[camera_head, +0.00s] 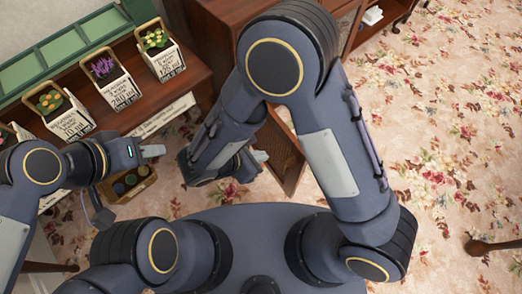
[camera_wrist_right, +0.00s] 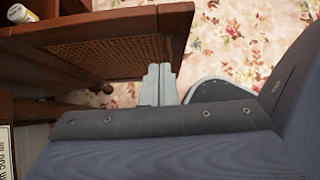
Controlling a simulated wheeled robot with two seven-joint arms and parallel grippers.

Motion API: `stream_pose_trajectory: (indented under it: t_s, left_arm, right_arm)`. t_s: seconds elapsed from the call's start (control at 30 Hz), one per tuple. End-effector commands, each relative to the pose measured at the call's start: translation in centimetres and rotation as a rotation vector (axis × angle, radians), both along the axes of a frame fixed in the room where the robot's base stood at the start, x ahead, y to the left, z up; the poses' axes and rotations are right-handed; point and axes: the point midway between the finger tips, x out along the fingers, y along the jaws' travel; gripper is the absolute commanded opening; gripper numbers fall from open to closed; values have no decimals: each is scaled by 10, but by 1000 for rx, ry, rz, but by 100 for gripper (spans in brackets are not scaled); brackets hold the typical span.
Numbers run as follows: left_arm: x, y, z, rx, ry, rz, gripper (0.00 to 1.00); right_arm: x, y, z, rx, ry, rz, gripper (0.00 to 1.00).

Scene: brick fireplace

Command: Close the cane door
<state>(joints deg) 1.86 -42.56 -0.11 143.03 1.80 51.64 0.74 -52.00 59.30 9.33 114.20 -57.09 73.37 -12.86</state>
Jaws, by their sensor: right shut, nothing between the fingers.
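The cane door (camera_head: 284,158), a brown wooden frame around a woven panel, stands open, swung out from the wooden cabinet (camera_head: 215,22). My right arm hides much of it in the head view. In the right wrist view the cane door (camera_wrist_right: 115,48) fills the upper left. My right gripper (camera_head: 262,156) is shut and empty. In the wrist view its fingers (camera_wrist_right: 158,70) are close to the door's lower edge, near its right end; I cannot tell if they touch. My left gripper (camera_head: 155,151) is away to the left, its jaw opening unclear.
Potted flowers in labelled white holders, such as the purple one (camera_head: 104,69), stand on a wooden shelf (camera_head: 190,75) at the left. A small wooden tray (camera_head: 140,187) of round items lies below my left gripper.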

Motion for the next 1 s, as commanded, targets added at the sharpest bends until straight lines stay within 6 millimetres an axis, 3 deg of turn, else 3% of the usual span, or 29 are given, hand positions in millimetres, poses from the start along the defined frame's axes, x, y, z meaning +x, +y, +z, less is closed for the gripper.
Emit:
stream_pose_trajectory:
  t_s: [0.33,0.6,1.0]
  left_arm:
    - [0,0,-7,0,0,0,36]
    - [0,0,-2,0,0,0,36]
    - [0,0,-2,0,0,0,36]
  right_arm:
    - [26,-47,-54,-3,4,-5,0]
    - [43,-75,-50,1,1,-4,0]
    - [46,-78,-50,2,1,-3,0]
